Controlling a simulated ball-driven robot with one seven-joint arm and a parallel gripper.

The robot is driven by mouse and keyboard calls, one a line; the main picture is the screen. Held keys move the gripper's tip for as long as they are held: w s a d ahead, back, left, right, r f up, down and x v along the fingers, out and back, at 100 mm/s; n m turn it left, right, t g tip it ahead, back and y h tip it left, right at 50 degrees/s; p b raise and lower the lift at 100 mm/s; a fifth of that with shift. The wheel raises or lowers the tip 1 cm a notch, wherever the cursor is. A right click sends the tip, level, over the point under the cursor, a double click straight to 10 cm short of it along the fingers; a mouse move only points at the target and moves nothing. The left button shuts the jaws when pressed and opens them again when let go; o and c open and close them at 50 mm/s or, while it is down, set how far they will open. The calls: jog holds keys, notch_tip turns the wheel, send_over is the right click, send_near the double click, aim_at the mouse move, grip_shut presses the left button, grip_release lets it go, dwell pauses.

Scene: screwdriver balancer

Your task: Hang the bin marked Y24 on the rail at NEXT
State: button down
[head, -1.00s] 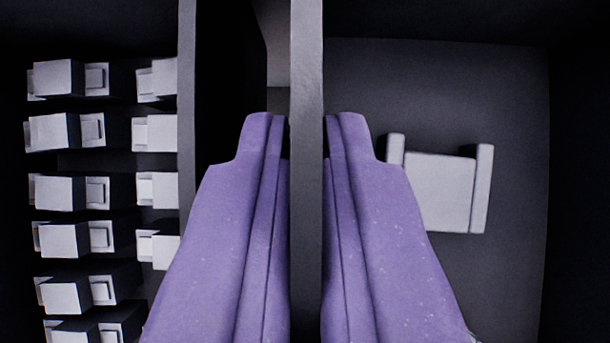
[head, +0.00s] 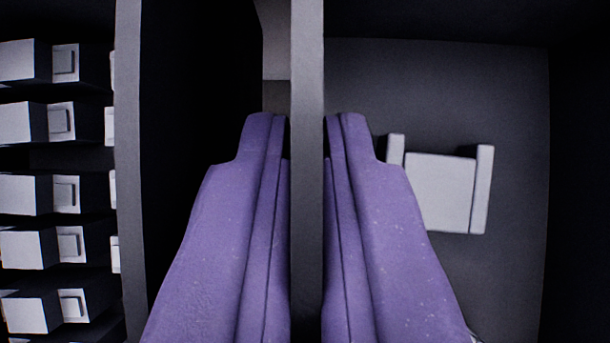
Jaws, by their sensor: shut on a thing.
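My gripper (head: 304,122), with two purple fingers, is shut on the upright grey wall of a dark bin (head: 307,50). One finger is on each side of that wall. The bin's dark inside opens to the right, with a pale grey piece (head: 440,190) between two raised edges in it. The right finger covers part of this piece's left side. No Y24 mark shows on the bin. Neither the rail nor a NEXT sign can be made out.
A grey upright panel edge (head: 128,150) stands left of my gripper, with a black gap between. Beyond it, at the far left, are rows of pale blocks (head: 22,195) on dark backs. A lighter patch (head: 276,40) shows behind the held wall at the top.

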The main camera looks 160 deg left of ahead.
jog(key=shift+f, duration=0.15)
jog(key=c, duration=1.2)
grip_release()
jog(key=shift+o, duration=0.2)
jog(key=shift+s+a+r, duration=0.15)
jog(key=shift+r, duration=0.25)
jog(key=p+v, duration=0.1)
jog(key=v, duration=0.6)
jog(key=shift+s+f, duration=0.1)
